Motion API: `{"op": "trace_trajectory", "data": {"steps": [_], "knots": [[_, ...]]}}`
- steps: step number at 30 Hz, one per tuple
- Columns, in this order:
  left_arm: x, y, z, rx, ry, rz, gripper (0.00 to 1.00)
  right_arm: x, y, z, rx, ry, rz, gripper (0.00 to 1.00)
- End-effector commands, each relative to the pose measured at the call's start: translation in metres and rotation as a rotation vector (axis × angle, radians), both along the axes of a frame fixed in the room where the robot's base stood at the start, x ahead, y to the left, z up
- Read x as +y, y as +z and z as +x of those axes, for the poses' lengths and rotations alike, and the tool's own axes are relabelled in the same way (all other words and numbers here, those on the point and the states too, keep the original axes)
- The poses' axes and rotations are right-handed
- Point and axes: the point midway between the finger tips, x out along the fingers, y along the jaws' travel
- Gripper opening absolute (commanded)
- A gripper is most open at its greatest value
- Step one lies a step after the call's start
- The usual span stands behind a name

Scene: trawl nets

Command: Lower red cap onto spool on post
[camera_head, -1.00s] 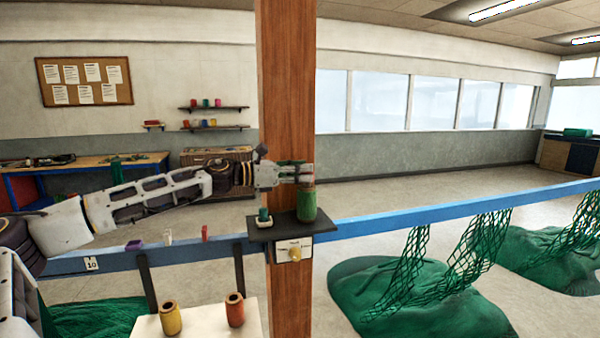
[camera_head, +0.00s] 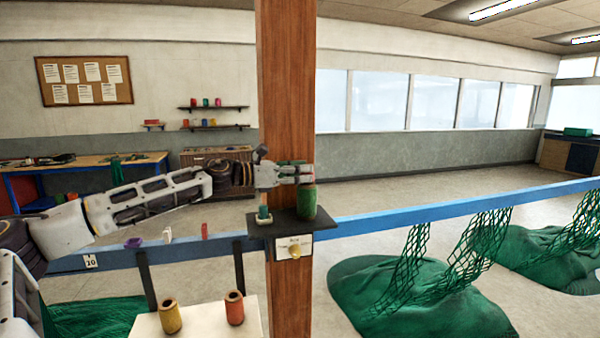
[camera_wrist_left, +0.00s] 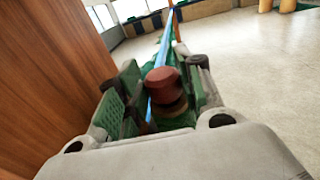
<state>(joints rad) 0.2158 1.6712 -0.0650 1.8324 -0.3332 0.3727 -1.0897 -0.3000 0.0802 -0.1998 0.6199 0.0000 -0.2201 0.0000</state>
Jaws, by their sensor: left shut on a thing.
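A green spool (camera_head: 307,202) stands upright on the dark shelf (camera_head: 268,229) fixed to the wooden post (camera_head: 288,90). My left gripper (camera_head: 302,172) is level, with its fingertips just above the spool's top. In the left wrist view the red cap (camera_wrist_left: 161,84) sits between the green finger pads, and my left gripper (camera_wrist_left: 155,95) is shut on it. A tan ring shows under the cap there, and I cannot tell if it is the spool's rim. The cap is mostly hidden by the fingers in the head view, and contact with the spool cannot be told. My right gripper is out of view.
A small teal-topped piece (camera_head: 263,215) stands on the shelf left of the spool. A blue rail (camera_head: 430,207) runs behind, with green nets (camera_head: 400,300) at right. Yellow (camera_head: 171,317) and orange (camera_head: 235,308) spools stand on a white table below. A workbench is at far left.

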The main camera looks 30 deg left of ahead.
Motion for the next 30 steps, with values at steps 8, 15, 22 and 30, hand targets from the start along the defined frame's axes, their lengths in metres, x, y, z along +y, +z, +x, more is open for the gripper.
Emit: {"op": "trace_trajectory", "data": {"steps": [8,15,22,30], "knots": [[-0.0001,-0.0036,0.0,-0.001,0.0,0.001,0.18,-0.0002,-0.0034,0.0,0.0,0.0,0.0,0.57],[-0.0001,-0.0032,0.0,0.0,0.0,0.0,0.41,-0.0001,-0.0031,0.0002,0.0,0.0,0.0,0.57],[-0.0001,-0.0033,0.0,0.0,0.0,0.0,0.61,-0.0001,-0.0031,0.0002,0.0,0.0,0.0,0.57],[0.0,-0.0034,0.0,0.0,0.0,0.0,0.61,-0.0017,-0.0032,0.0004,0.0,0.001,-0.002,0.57]]}}
